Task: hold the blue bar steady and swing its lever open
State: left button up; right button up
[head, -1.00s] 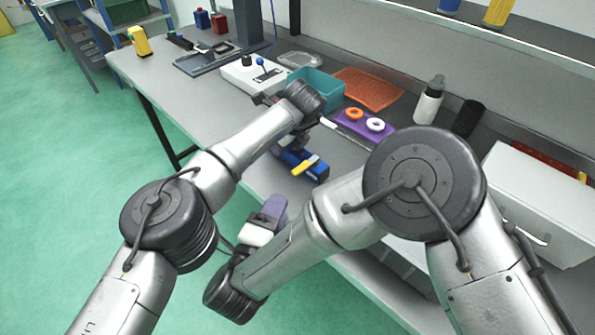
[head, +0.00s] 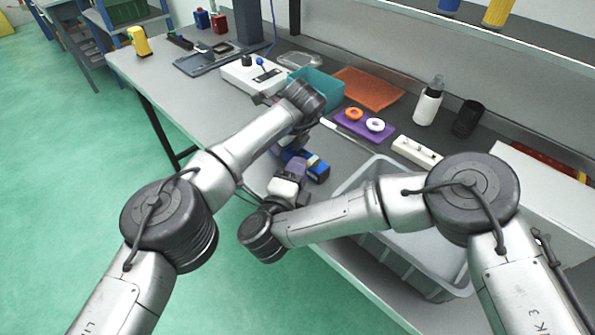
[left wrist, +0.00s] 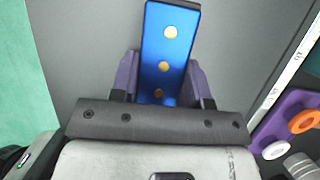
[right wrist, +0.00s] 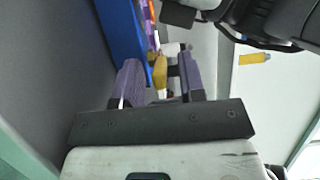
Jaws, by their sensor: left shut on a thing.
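The blue bar (head: 319,172) lies at the table's front edge in the head view, partly hidden by my arms. In the left wrist view the bar (left wrist: 168,30) has several brass-coloured round spots and sits between the purple fingers of my left gripper (left wrist: 162,80), which is shut on it. The yellow lever (right wrist: 160,72) shows in the right wrist view beside the blue bar (right wrist: 122,28). My right gripper (right wrist: 160,80) is open, with its purple fingertips on either side of the lever and gaps showing. In the head view the right gripper (head: 298,168) hides most of the lever.
A grey tote (head: 440,287) stands under and behind my right forearm. A purple tray (head: 345,122) with an orange and a white ring, a teal bin (head: 322,92), an orange mat (head: 370,88) and a white bottle (head: 428,104) stand farther back.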

grip_shut()
dwell(0.3)
dwell(0.3)
